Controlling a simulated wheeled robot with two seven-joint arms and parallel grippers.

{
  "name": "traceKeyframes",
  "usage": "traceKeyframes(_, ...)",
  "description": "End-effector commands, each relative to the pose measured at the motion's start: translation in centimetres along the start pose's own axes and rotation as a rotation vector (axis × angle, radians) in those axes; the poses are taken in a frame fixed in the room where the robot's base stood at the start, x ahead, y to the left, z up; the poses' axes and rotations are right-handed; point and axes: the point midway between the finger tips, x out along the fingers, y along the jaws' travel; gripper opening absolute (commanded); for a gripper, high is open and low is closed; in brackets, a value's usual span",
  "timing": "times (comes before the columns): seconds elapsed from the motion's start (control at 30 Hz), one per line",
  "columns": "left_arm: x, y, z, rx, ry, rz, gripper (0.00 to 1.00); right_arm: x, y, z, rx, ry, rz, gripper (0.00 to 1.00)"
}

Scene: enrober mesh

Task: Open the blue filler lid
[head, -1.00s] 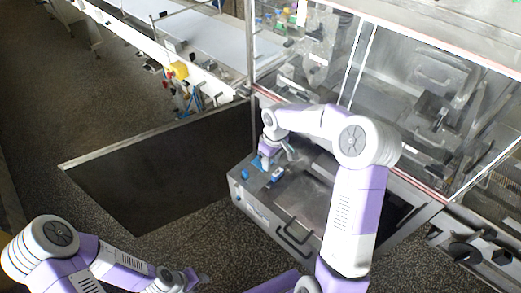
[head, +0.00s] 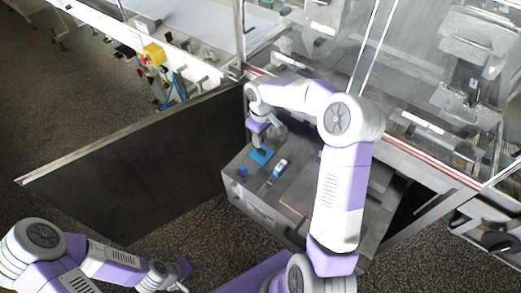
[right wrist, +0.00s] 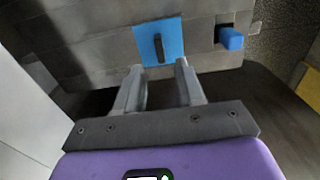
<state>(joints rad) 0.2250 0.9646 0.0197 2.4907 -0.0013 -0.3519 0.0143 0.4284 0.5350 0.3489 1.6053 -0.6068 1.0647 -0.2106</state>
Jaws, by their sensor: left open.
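The blue filler lid (head: 262,156) is a small flat blue square on top of the steel machine's left end. In the right wrist view the lid (right wrist: 172,34) lies flat and carries a short dark handle (right wrist: 159,48). My right gripper (right wrist: 159,68) is open, its two fingers apart and empty, with the tips near the lid's close edge and the handle ahead between them. In the head view my right gripper (head: 262,146) is just above the lid and partly covers it. My left gripper (head: 183,275) is open and empty, low over the floor at bottom left.
A blue knob (right wrist: 230,39) sticks out beside the lid. A blue-and-white part (head: 281,168) sits on the steel machine (head: 297,196). A clear guard (head: 415,70) stands behind it. A dark panel (head: 130,170) is at left; a yellow part (head: 153,54) is on the conveyor.

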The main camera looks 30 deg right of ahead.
Motion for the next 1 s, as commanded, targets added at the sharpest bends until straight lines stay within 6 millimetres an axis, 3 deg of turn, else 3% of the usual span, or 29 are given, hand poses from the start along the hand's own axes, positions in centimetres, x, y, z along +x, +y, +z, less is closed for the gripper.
traceKeyframes(0.2,1.2,-0.4,-0.1,0.000,0.000,0.000,0.43,3.8,-0.1,0.1,0.000,-0.003,-0.004,0.38)
traceKeyframes(0.4,1.9,-0.7,-0.1,0.000,0.001,0.000,0.43,6.1,-0.1,0.1,-0.001,-0.002,-0.003,0.38)
traceKeyframes(0.77,1.9,-0.7,-0.1,0.000,0.000,0.000,0.43,6.6,-0.1,0.1,-0.001,0.000,-0.001,0.38)
traceKeyframes(1.0,1.9,-0.7,-0.1,0.000,0.000,0.000,0.43,6.6,-0.1,0.1,-0.001,0.000,-0.001,0.03)
